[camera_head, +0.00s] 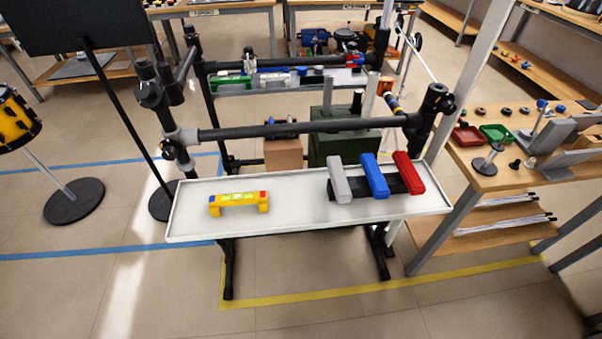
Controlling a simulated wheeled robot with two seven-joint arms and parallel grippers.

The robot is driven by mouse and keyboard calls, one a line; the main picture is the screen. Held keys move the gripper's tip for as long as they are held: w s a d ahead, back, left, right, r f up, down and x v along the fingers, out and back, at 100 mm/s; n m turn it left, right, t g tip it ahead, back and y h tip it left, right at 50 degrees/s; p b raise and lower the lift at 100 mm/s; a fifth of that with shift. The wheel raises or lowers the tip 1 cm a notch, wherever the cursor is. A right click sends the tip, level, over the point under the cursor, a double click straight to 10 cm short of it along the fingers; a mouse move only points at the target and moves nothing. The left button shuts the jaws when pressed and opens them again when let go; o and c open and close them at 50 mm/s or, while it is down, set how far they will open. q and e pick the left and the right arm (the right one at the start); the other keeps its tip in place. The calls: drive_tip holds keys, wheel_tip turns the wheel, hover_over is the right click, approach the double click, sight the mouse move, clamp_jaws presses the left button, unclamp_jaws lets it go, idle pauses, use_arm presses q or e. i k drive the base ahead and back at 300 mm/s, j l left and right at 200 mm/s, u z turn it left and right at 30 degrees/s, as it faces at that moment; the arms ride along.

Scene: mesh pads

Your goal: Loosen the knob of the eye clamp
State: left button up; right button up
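I cannot tell for sure which part is the eye clamp. A black tube rack stands behind the white tray, with a horizontal front bar (300,128). At the bar's left end is a grey joint with a small dark round knob (168,152) beside it. Above it, a black clamp (150,95) sits on the left upright. Another black clamp (437,98) sits at the right end of the bar. These parts are small, and how tight any knob is cannot be seen. Neither of my grippers is in view.
The white tray (290,222) holds a yellow level (239,203) and grey, blue (375,175) and red blocks on a black base. A workbench (490,180) with small parts stands at right. A yellow drum (18,122) and a black panel stand at left. Floor in front is clear.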

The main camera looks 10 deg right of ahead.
sight(448, 107)
drive_tip(key=i+l, duration=0.1)
drive_tip(key=l, duration=0.6)
drive_tip(key=i+l, duration=0.1)
drive_tip(key=l, duration=0.55)
drive_tip(key=i+l, duration=0.1)
drive_tip(key=l, duration=0.6)
drive_tip(key=i+l, duration=0.1)
drive_tip(key=l, duration=0.55)
drive_tip(key=i+l, duration=0.1)
drive_tip(key=l, duration=0.6)
drive_tip(key=i+u, duration=0.05)
